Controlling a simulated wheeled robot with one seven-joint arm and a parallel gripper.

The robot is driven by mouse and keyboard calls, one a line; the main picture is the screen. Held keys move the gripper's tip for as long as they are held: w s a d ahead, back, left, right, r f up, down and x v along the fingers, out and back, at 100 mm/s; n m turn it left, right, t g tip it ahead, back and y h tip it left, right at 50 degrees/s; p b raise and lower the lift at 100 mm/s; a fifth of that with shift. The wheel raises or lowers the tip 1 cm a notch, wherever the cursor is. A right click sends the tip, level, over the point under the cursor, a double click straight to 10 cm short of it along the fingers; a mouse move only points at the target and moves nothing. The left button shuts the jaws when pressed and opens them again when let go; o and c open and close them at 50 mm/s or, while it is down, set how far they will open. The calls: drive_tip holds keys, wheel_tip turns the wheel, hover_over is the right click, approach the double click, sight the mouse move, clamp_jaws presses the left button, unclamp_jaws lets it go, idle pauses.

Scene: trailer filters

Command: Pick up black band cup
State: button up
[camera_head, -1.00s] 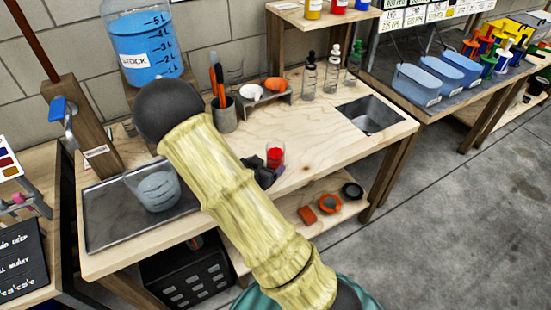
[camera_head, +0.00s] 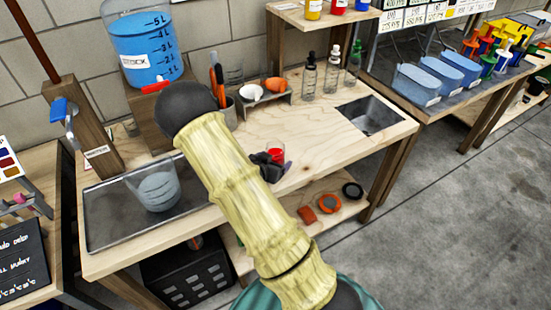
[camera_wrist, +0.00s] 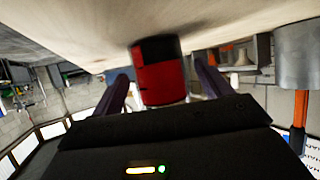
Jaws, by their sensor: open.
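A small cup with red in it (camera_head: 277,150) stands on the wooden bench, partly hidden by my gripper. In the wrist view, where the bench is at the top, the cup (camera_wrist: 160,78) shows a red body and a black band at its bench end. My gripper (camera_wrist: 163,88) is open, with one dark finger on each side of the cup. I cannot tell whether either finger touches it. In the head view my gripper (camera_head: 268,166) shows as a dark shape at the cup, behind my forearm.
A grey tool pot (camera_head: 231,118) and a rack with small bowls (camera_head: 270,98) stand behind. Bottles (camera_head: 331,75) and a sink (camera_head: 370,115) are to the right. A clear beaker (camera_head: 155,187) stands on the left tray (camera_head: 105,215). The bench right of the cup is clear.

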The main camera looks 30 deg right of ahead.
drive_tip(key=c, duration=1.2)
drive_tip(key=shift+o, duration=0.2)
drive_tip(key=shift+r, duration=0.25)
wheel_tip(320, 180, up, 10)
drive_tip(key=shift+f+p, duration=0.25)
drive_tip(key=shift+p, duration=0.2)
idle(0.5)
